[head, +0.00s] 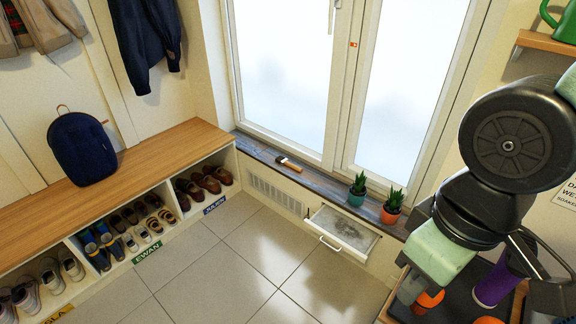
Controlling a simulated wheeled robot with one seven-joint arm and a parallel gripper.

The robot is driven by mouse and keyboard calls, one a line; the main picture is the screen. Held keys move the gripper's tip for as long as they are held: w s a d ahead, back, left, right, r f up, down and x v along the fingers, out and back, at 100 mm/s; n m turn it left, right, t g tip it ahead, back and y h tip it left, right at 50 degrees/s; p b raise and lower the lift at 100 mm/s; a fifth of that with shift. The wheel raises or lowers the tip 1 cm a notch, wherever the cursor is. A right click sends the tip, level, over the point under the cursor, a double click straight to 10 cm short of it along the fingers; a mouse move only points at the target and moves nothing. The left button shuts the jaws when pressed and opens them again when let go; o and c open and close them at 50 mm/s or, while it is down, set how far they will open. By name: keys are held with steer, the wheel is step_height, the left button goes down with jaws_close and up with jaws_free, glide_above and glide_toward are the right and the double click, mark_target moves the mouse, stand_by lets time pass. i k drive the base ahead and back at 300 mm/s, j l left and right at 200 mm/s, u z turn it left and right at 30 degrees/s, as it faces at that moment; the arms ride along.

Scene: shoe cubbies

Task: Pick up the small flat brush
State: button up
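A small brush (289,163) with an orange-tan handle and a pale, dark-edged head lies on the dark window sill (325,187), below the left window pane. Nothing touches it. My arm (510,145) fills the right side of the head view, well to the right of the brush and apart from it. The fingertips of my gripper cannot be made out clearly among the dark parts at the lower right, so its opening does not show.
Two potted cacti (357,190) (391,207) stand on the sill right of the brush. A pulled-out drawer or tray (343,233) juts below the sill. A wooden bench (150,160) with shoe cubbies and a dark backpack (82,149) is at left. The tiled floor is clear.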

mark_target(283, 161)
steer(key=u, duration=0.35)
steer(key=i+j+u, duration=0.1)
steer(key=u, duration=0.25)
steer(key=i+u, duration=0.15)
steer(key=u, duration=0.25)
steer(key=i, duration=1.95)
steer(key=i+z, duration=0.35)
steer(key=i+j+z, duration=0.1)
steer(key=i+z, duration=0.2)
